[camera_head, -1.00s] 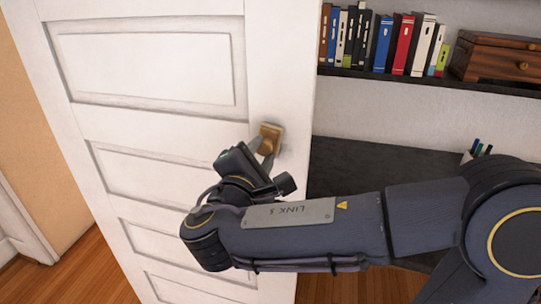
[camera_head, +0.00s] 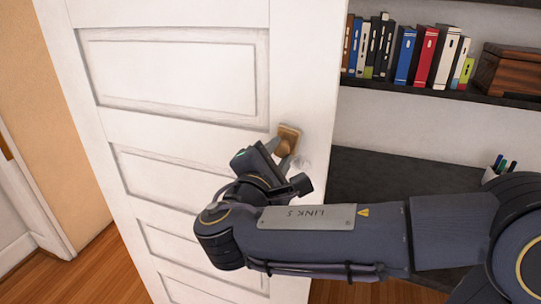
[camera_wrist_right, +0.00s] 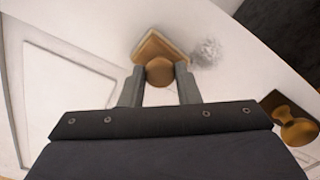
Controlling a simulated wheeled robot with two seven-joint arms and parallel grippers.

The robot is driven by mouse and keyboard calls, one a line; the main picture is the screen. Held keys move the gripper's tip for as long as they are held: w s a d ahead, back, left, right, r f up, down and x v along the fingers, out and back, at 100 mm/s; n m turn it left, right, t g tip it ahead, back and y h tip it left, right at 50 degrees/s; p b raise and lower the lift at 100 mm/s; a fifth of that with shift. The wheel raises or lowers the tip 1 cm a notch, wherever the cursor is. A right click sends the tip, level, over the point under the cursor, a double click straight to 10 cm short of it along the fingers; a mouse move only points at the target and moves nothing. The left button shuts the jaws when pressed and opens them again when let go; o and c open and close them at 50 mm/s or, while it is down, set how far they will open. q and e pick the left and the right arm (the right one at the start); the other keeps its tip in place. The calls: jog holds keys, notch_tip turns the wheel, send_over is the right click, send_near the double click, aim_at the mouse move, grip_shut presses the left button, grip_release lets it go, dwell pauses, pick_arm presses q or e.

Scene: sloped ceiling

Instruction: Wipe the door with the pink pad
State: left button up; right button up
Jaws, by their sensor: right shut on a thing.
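The white panelled door (camera_head: 180,125) fills the left and middle of the head view. Its brass knob (camera_head: 288,138) sits near the door's right edge and also shows in the right wrist view (camera_wrist_right: 160,72). My right gripper (camera_head: 281,153) is at this knob, its two fingers (camera_wrist_right: 160,84) on either side and shut on it. A grey scribbled smudge (camera_wrist_right: 207,52) is on the door face beside the knob; it shows faintly in the head view (camera_head: 304,163). No pink pad is in view. My left gripper is not in view.
Behind the door's right edge are a dark shelf with several books (camera_head: 405,55), a wooden box (camera_head: 510,70), a dark desktop (camera_head: 390,180) and a pen cup (camera_head: 490,174). Wood floor (camera_head: 95,275) shows at lower left. A second brass knob (camera_wrist_right: 298,130) shows at right in the wrist view.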

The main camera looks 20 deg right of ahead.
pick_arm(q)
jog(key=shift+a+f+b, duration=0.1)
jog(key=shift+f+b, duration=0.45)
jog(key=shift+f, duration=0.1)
pick_arm(e)
jog(key=shift+s+d, duration=0.55)
jog(key=shift+d, duration=0.3)
jog(key=shift+s+d, duration=0.6)
jog(key=shift+d, duration=0.2)
jog(key=shift+s+d, duration=0.55)
jog(key=shift+d, duration=0.3)
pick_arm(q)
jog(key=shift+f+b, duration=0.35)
pick_arm(e)
jog(key=shift+v, duration=2.95)
jog(key=shift+a, duration=0.15)
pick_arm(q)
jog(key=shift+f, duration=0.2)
pick_arm(e)
jog(key=shift+v, duration=1.4)
